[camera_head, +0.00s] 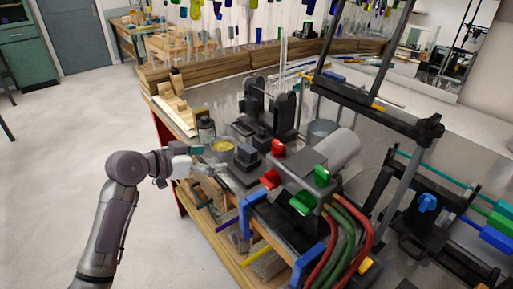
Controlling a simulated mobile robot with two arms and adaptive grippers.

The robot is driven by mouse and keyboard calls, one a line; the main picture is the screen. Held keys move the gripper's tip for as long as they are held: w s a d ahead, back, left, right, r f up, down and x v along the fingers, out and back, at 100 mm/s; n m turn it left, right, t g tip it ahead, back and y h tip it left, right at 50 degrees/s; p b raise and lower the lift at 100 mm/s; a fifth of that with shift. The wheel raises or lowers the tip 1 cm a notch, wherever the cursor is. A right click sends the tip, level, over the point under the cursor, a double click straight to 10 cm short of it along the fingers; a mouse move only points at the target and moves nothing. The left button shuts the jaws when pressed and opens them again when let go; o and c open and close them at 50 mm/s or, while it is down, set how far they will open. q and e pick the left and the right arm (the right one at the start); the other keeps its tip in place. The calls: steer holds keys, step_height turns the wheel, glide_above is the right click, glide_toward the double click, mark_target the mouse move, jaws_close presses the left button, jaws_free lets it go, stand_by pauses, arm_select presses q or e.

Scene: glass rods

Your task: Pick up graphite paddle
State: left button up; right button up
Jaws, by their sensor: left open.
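My left gripper (193,161) is at the left edge of the cluttered workbench (378,130). It is open, with nothing visible between its fingers. The graphite paddle cannot be told apart surely among the small dark items on the bench. A dark block on a flat dark base (247,158) stands to the right of the gripper, apart from it. My right gripper is not in view.
A glass dish with yellow contents (222,146) and a small jar (207,129) stand close to the gripper. A burner with red and green knobs (300,175) and hoses fills the front. Dark metal stands rise behind. Open floor (70,140) lies left.

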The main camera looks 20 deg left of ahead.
mark_target(244, 154)
arm_select(q)
steer(key=w+d+p, duration=0.1)
steer(key=w+d, duration=0.1)
steer(key=w+d+f, duration=0.1)
steer(key=d, duration=0.1)
steer(key=shift+w+f+p, duration=0.2)
steer(key=shift+w+p, duration=0.15)
steer(key=shift+p, duration=0.05)
steer(key=shift+w+d+f, duration=0.3)
steer(key=shift+w+f, duration=0.3)
steer(key=shift+w, duration=0.3)
steer(key=shift+w+f, duration=0.1)
steer(key=shift+w, duration=0.1)
steer(key=shift+w+d+p, duration=0.55)
steer(key=shift+w+p, duration=0.15)
steer(key=shift+p, duration=0.35)
steer(key=p+x, duration=0.1)
steer(key=x, duration=0.2)
steer(key=shift+w+f, duration=0.1)
steer(key=shift+f, duration=0.2)
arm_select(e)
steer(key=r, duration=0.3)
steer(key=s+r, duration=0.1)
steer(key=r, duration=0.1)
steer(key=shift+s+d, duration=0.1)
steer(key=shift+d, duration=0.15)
